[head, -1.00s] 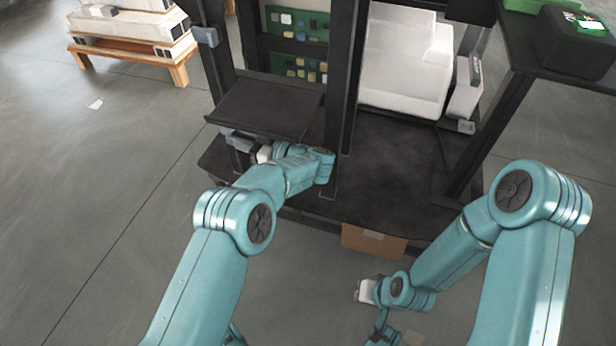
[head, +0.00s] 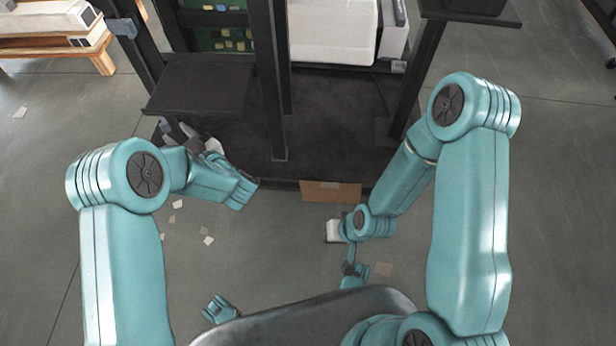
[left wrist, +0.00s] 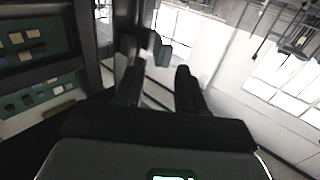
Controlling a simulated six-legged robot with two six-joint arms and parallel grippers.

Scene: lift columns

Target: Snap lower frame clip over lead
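A small blue-grey clip (head: 123,27) sits on the left upright of the dark frame. A second grey-blue piece (head: 165,125) shows just below the shelf by my left gripper, and may be the lower clip. In the left wrist view, a grey block (left wrist: 156,48) stands just beyond my left fingertips. My left gripper (left wrist: 157,62) is open, its two dark fingers apart with nothing seen held between them. In the head view it is partly hidden under the shelf. I cannot make out the lead. My right arm hangs low in front of the frame; its fingers cannot be made out.
A dark shelf (head: 200,84) juts out above my left gripper. A dark post (head: 272,100) rises to its right. A white machine (head: 333,30) stands behind, and a cardboard box (head: 330,191) lies at the base. Paper scraps lie on the open grey floor.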

